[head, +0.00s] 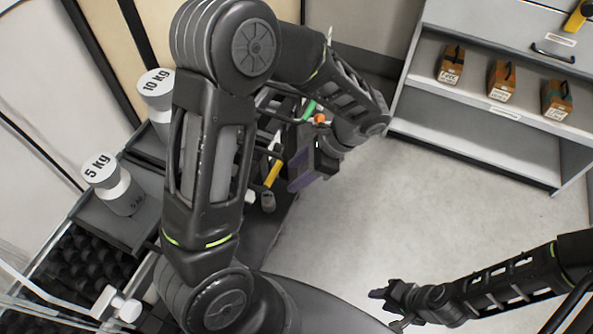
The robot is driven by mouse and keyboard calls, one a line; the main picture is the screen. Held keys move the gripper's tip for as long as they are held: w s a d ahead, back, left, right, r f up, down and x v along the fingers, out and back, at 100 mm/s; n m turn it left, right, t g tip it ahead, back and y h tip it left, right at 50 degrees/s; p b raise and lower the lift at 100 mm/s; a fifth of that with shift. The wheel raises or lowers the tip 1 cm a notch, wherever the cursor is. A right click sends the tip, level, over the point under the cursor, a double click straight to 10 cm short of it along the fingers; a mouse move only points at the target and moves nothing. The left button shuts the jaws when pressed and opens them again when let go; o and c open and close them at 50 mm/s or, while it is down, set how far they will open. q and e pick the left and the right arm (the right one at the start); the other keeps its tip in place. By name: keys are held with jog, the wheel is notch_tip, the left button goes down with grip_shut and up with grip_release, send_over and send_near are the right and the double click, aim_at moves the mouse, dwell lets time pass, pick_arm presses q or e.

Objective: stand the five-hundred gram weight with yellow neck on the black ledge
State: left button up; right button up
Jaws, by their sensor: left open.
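My left arm reaches across the view, and its gripper (303,172) is open at the right edge of a dark table, beside small coloured parts. A yellow piece (273,173) shows just left of the gripper; I cannot tell if it is the neck of the five-hundred gram weight. A small grey weight (267,201) stands below it. Green (309,109) and orange (320,118) pieces show above the gripper. My arm hides much of this area, and I cannot make out the black ledge for certain. My right gripper (388,304) is at lower right over the floor, away from the table.
A 10 KG weight (155,88) and a 5 KG weight (112,186) stand on the left. Dark bumpy foam (85,262) lies at lower left. A grey shelf unit (470,145) at upper right holds orange-brown boxes (501,81). The floor between is clear.

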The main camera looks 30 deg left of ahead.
pick_arm(q)
jog(key=s+d+f+n+t+h, duration=0.2)
jog(key=s+d+f+n+h, duration=0.3)
jog(key=f, duration=0.5)
jog(key=s+d+f+n+t+h, duration=0.2)
jog(key=s+d+f+n+h, duration=0.3)
jog(key=d+f+n, duration=0.4)
jog(key=s+d+f, duration=0.1)
jog(key=d, duration=0.1)
jog(key=shift+d+f, duration=0.35)
jog(key=shift+f, duration=0.05)
jog(key=shift+w, duration=0.1)
jog(key=shift+c, duration=0.5)
